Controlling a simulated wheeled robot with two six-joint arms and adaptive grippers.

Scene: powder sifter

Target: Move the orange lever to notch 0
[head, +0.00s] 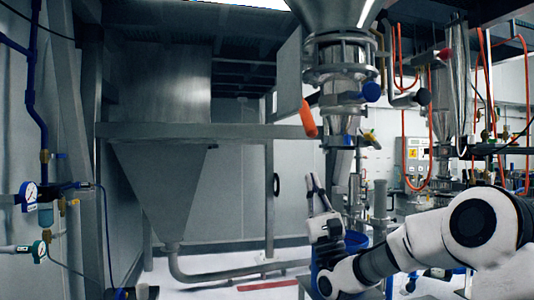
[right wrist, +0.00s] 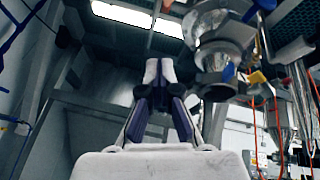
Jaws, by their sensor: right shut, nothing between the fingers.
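The orange lever (head: 308,118) is on the left side of the steel sifter column (head: 340,85) in the head view, just below a grey plate. It hangs down, slightly tilted. Its notch marks cannot be made out. My right gripper (head: 313,180) points upward below the lever and is apart from it. Its fingers are shut and empty. In the right wrist view the fingertips (right wrist: 158,66) meet, with the column outlet (right wrist: 216,85) to their right. I cannot pick out the lever for certain in that view. My left gripper is not in view.
A blue knob (head: 371,92) and a dark knob (head: 423,97) stick out right of the lever. A large steel hopper (head: 160,180) stands to the left. A blue drum (head: 355,242) is behind my right gripper. Open space lies between hopper and gripper.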

